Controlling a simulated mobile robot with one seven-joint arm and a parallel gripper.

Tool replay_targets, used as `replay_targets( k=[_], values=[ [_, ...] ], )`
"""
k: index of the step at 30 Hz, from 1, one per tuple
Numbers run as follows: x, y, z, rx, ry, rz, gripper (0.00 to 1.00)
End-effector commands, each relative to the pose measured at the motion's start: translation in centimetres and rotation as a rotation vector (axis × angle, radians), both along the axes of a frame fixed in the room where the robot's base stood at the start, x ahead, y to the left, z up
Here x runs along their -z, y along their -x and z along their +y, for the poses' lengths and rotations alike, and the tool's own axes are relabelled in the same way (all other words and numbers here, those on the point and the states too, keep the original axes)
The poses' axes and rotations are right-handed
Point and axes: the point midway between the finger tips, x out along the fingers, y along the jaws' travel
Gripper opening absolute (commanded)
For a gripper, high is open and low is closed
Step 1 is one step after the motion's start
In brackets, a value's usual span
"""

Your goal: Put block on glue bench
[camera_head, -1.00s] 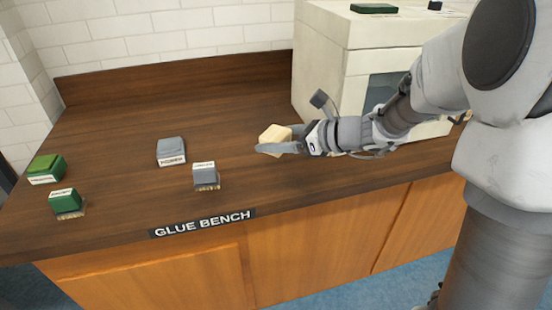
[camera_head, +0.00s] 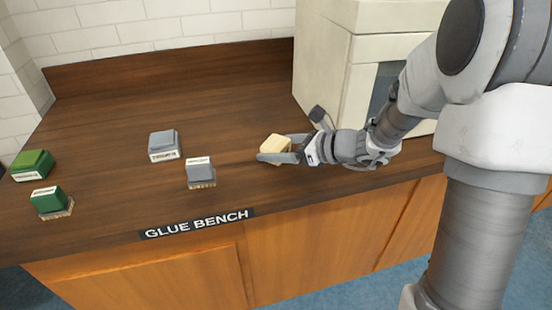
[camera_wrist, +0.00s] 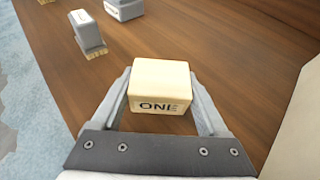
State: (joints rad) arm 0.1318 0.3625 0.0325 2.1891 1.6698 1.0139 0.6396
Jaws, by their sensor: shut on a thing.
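The block is pale wood (camera_head: 275,143); in the wrist view the block (camera_wrist: 160,82) carries the word "ONE" on the side facing the camera. My gripper (camera_head: 283,150) is shut on it, one finger on each side, and it also shows in the wrist view (camera_wrist: 165,100). The glue bench (camera_head: 120,110) is a dark brown wooden counter with a "GLUE BENCH" label (camera_head: 197,223) on its front edge. The gripper and block are over its right part, close to the top. I cannot tell whether the block touches the bench.
Two grey labelled items (camera_head: 164,145) (camera_head: 200,172) stand left of the block. Two green ones (camera_head: 32,165) (camera_head: 51,201) are at the far left. A cream cabinet (camera_head: 330,60) stands behind and right. Bare bench lies around the block.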

Motion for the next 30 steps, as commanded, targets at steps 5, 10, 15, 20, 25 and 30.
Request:
replay_targets(
  k=[5, 10, 15, 20, 25, 30],
  values=[
    [2.6, 0.0, 0.0, 0.000, 0.000, 0.002, 0.10],
    [2.5, 0.0, 0.0, 0.000, 0.000, 0.000, 0.10],
    [2.9, 0.0, 0.0, 0.000, 0.000, 0.001, 0.10],
    [2.8, 0.0, 0.0, 0.000, 0.000, 0.001, 1.00],
    [2.8, 0.0, 0.0, 0.000, 0.000, 0.001, 1.00],
    [2.3, 0.0, 0.0, 0.000, 0.000, 0.001, 1.00]
  ],
)
